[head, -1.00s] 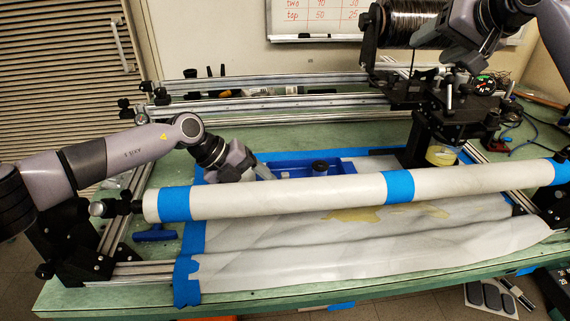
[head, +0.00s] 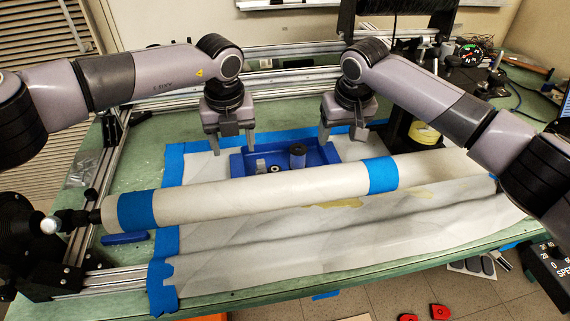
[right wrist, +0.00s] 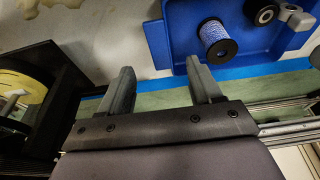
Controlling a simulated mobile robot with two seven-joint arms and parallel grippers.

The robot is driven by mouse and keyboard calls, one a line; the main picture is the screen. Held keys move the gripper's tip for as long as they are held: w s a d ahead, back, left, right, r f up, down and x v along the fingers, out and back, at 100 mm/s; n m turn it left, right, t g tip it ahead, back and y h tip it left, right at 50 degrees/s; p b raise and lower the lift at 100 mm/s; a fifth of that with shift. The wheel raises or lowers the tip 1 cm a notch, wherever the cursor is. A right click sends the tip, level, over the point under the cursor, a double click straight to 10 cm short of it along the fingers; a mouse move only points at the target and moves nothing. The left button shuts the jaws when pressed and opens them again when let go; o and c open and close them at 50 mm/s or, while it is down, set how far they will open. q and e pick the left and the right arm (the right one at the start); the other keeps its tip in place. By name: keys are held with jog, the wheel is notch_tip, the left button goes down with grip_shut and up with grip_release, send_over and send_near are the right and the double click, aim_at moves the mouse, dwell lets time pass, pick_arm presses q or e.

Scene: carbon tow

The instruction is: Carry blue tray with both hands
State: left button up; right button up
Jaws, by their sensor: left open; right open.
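The blue tray (head: 322,157) lies on the white sheet behind the long roller, whose near side hides part of it. It holds a dark spool (head: 298,153) and small grey and black parts. My left gripper (head: 232,150) is open and empty, pointing down by the tray's left end. My right gripper (head: 341,138) is open and empty, pointing down by the tray's right end. In the right wrist view the tray (right wrist: 182,25) is at upper right, with a blue-and-white spool (right wrist: 218,40) in it. One right finger appears close to its edge; contact cannot be told.
The white roller (head: 240,193) with blue bands crosses in front of the tray. Metal rails (head: 285,75) run behind. A yellow roll (head: 425,134) on a black stand is right of my right gripper. The sheet in front of the roller is clear.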

aim_at(237, 166)
pick_arm(q)
jog(key=shift+w+a+f, duration=0.1)
jog(key=shift+w+f, duration=0.1)
jog(key=shift+f, duration=1.6)
jog(key=shift+w+f, duration=0.2)
jog(key=shift+f, duration=1.55)
pick_arm(e)
jog(key=shift+x, duration=3.55)
pick_arm(q)
grip_shut()
pick_arm(e)
grip_shut()
